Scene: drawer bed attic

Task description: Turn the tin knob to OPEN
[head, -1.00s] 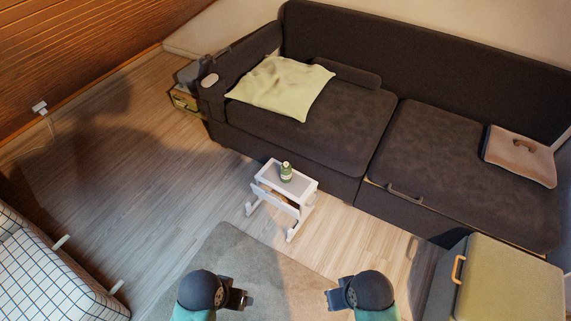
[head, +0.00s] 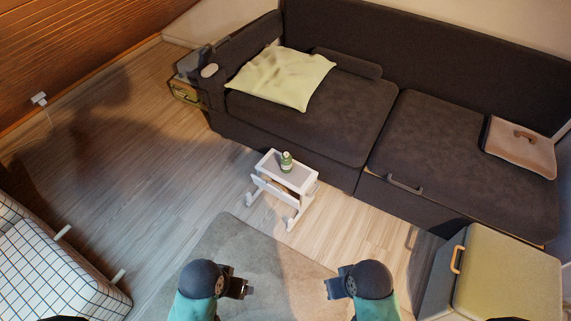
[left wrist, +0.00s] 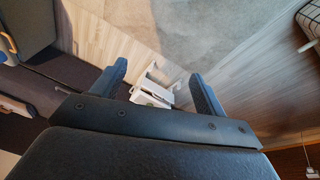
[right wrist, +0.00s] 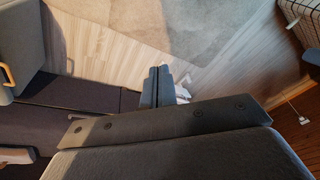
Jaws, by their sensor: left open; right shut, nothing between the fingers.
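I cannot make out a tin knob or an OPEN mark in any view. A small box with a yellowish front (head: 186,92) stands at the far left end of the sofa in the head view, too small and dark to tell what it is. My left gripper (head: 249,288) is at the bottom of the head view, over the rug. Its two fingers stand wide apart with nothing between them in the left wrist view (left wrist: 160,82). My right gripper (head: 329,289) is to its right, with its fingers together and empty in the right wrist view (right wrist: 158,74). Both are well away from the box.
The dark sofa (head: 300,125) fills the back. A yellow-topped box (head: 510,285) is at right, a checked bed (head: 45,275) at left. The wooden floor (head: 130,150) at left is clear.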

